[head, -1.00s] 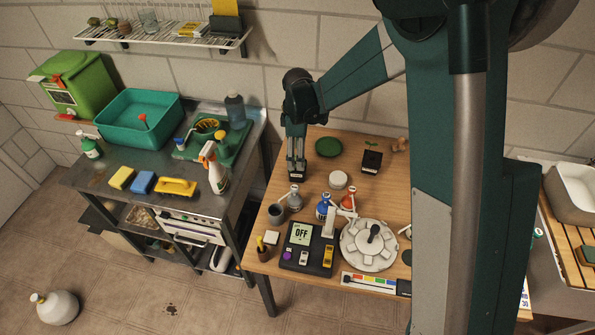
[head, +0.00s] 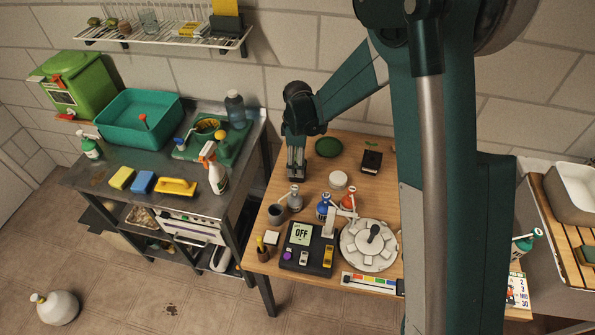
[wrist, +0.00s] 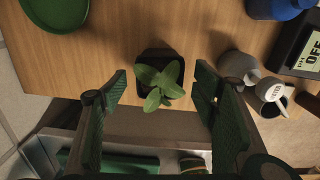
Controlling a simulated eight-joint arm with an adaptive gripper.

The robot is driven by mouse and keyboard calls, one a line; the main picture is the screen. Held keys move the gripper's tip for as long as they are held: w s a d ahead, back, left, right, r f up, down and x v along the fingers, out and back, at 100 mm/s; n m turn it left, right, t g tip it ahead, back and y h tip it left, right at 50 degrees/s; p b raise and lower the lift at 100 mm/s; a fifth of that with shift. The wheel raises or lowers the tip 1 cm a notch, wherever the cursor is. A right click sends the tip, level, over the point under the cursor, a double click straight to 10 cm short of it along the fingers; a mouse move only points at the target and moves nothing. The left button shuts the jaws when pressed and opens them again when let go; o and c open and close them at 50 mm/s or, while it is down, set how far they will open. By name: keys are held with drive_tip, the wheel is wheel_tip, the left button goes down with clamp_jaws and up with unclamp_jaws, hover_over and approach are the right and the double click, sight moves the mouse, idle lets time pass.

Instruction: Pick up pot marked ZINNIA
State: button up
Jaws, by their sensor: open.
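A dark square pot with a broad-leaved green seedling (wrist: 160,84) stands at the table's left edge in the wrist view. My gripper (wrist: 161,76) is open and above it, one finger on each side, with gaps between fingers and leaves. In the head view my gripper (head: 296,172) points down at that edge and largely hides this pot. A second dark pot (head: 371,161) with a pale label stands farther right, partly beside my arm. No marking is legible on either pot, so I cannot tell which is ZINNIA.
A green saucer (head: 329,147) and a white round dish (head: 338,180) lie right of my gripper. A gap separates the table from the metal bench.

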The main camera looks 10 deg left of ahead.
sight(291, 179)
drive_tip(key=shift+f, duration=1.6)
drive_tip(key=c, duration=1.1)
